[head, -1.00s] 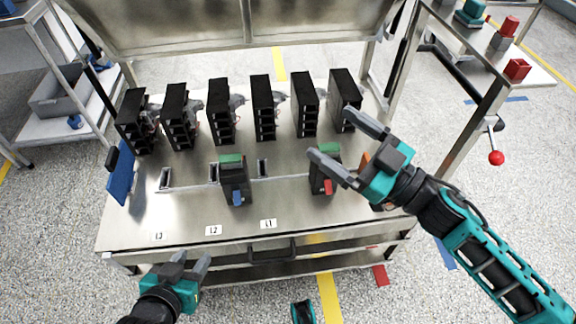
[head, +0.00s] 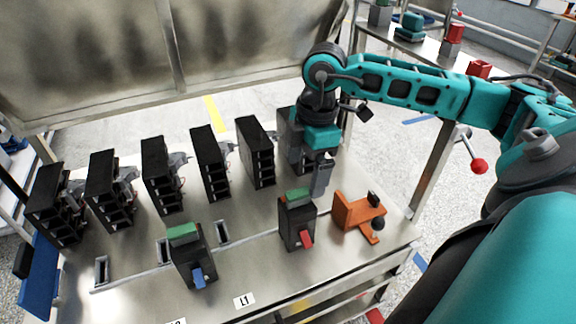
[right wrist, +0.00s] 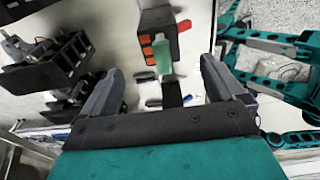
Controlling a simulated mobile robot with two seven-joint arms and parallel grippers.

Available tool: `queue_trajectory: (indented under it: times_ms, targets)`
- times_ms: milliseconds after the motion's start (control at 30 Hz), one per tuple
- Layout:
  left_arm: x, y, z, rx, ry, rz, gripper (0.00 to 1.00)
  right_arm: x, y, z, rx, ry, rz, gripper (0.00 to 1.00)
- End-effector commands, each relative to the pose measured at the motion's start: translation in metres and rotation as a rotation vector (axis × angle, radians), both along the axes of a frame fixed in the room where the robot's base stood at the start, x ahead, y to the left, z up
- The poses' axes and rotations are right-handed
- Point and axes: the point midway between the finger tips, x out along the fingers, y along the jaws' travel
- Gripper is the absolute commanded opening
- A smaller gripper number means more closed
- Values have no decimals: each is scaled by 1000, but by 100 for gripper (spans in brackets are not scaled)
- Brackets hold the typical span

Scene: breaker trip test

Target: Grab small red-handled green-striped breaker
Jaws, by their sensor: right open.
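The red-handled breaker (head: 297,222) stands upright on the metal bench, black with a green stripe on top and a red handle at its front. In the right wrist view, its green stripe (right wrist: 165,60) lies ahead between the fingers. My right gripper (head: 313,178) points down just behind the breaker; its fingers (right wrist: 163,88) are open and empty. Contact with the breaker does not show. A similar green-topped breaker with a blue handle (head: 192,256) stands to the left. My left gripper is out of view.
A row of black slotted units (head: 211,163) stands along the back; my right gripper partly covers the rightmost. An orange bracket (head: 358,212) sits close to the right of the red-handled breaker. A raised metal panel (head: 110,60) is behind. Empty slots (head: 101,271) open at the left.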

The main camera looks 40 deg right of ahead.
Motion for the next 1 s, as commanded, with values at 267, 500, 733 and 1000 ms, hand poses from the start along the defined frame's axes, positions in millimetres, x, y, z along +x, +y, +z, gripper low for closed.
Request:
queue_trajectory:
  times_ms: [267,500,733,1000]
  targets:
    - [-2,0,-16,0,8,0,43,1,6,-48,4,3,2,96]
    - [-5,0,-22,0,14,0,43,3,9,-62,7,1,3,96]
    - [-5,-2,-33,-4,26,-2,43,5,14,-96,7,3,4,96]
    - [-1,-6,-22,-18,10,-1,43,5,15,-103,6,0,3,96]
